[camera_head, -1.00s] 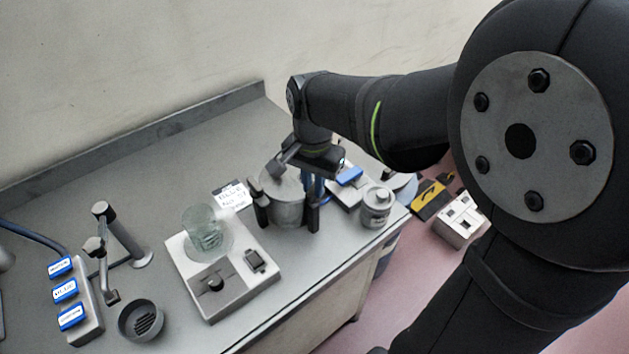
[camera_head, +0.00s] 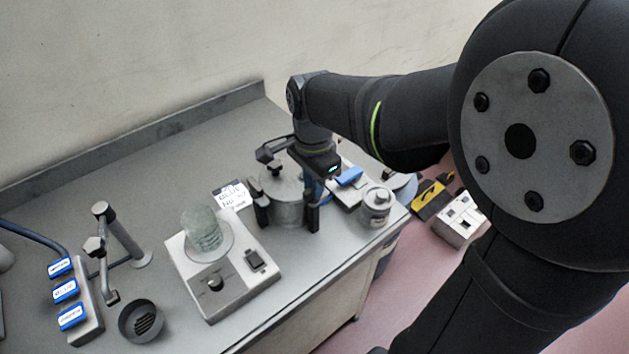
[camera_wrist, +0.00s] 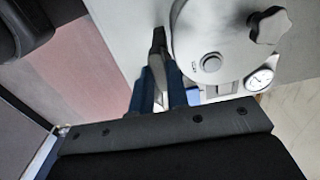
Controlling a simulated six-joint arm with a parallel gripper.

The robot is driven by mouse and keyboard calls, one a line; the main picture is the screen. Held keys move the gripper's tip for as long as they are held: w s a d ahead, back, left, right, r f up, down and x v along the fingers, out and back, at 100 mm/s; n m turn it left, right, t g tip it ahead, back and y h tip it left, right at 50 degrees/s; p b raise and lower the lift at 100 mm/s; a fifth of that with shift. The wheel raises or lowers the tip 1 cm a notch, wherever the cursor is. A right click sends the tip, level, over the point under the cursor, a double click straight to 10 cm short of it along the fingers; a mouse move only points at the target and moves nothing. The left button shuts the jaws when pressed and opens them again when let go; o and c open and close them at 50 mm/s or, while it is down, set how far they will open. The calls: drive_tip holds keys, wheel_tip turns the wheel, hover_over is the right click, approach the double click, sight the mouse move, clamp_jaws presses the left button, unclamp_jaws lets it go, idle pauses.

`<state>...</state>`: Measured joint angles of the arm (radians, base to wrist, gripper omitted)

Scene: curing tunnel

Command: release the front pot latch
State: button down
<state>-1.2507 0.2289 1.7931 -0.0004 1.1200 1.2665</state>
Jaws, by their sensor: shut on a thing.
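The grey metal pot (camera_head: 287,203) stands on the bench, with a dark latch (camera_head: 260,208) on its left side. A second dark latch (camera_head: 312,215) is on its right side, below my gripper (camera_head: 314,184). In the wrist view the pot lid (camera_wrist: 215,30) carries a star knob (camera_wrist: 268,25) and a round button. The dark latch (camera_wrist: 157,42) beside the lid rim reaches between the blue fingers of my gripper (camera_wrist: 160,72). My gripper is shut on this latch. The exact contact is partly hidden.
A hotplate (camera_head: 222,275) with a glass beaker (camera_head: 202,230) stands left of the pot. A small lidded canister (camera_head: 376,206) stands close on the right, near the bench edge. A white card (camera_head: 230,195) is behind. A round gauge (camera_wrist: 260,80) shows beside the lid.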

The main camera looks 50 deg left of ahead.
drive_tip(key=shift+r, duration=0.1)
drive_tip(key=c, duration=1.4)
unclamp_jaws()
wheel_tip(320, 180, up, 17)
drive_tip(key=shift+r, duration=0.2)
wheel_tip(320, 180, down, 18)
drive_tip(key=shift+r, duration=0.2)
